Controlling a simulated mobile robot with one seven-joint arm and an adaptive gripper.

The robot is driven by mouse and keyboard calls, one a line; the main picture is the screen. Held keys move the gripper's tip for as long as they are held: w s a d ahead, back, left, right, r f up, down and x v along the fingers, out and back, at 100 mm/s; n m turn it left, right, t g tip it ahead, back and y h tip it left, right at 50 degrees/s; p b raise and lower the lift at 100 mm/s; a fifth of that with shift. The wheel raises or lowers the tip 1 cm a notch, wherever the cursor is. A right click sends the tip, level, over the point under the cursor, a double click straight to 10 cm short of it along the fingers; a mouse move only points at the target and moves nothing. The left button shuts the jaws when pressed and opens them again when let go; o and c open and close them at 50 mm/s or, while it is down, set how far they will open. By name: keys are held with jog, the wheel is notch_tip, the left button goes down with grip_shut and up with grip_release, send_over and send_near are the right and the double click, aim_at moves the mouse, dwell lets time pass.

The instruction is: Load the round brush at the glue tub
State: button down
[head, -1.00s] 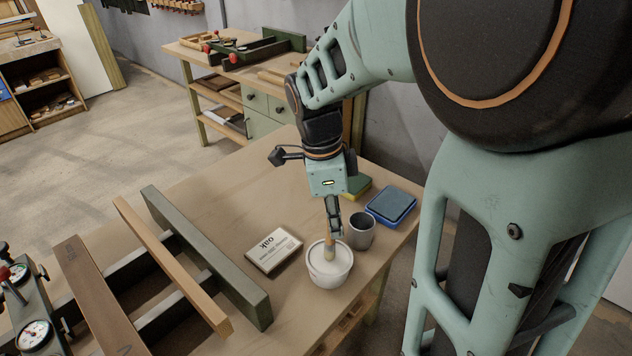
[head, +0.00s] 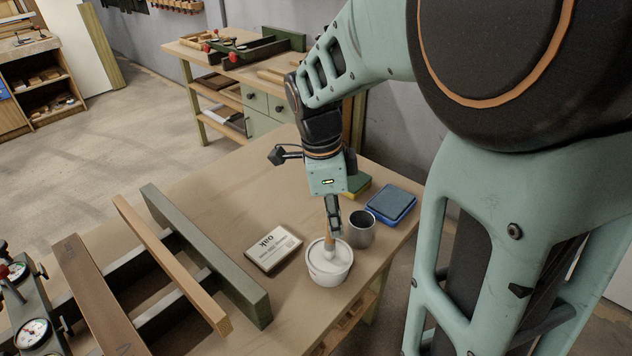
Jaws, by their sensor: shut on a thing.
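The glue tub (head: 328,276) is a white round tub with white glue inside, near the front right of the bench. My gripper (head: 333,222) is above the tub, pointing down, and is shut on the round brush (head: 330,242). The brush is held upright, with its wooden handle between the fingers. Its pale bristle end is down inside the tub's rim, at the glue. How deep the bristles are in the glue is hard to tell.
A grey metal cup (head: 362,230) stands close to the right of the tub. A blue-edged pad (head: 391,205) and a green-yellow sponge (head: 356,186) lie behind. The press frame (head: 206,258) fills the left front. The bench's (head: 220,195) back left is clear.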

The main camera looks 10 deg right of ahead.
dwell(0.4)
jog(key=shift+r+p, duration=2.55)
jog(key=shift+r, duration=1)
jog(key=shift+s+f, duration=0.1)
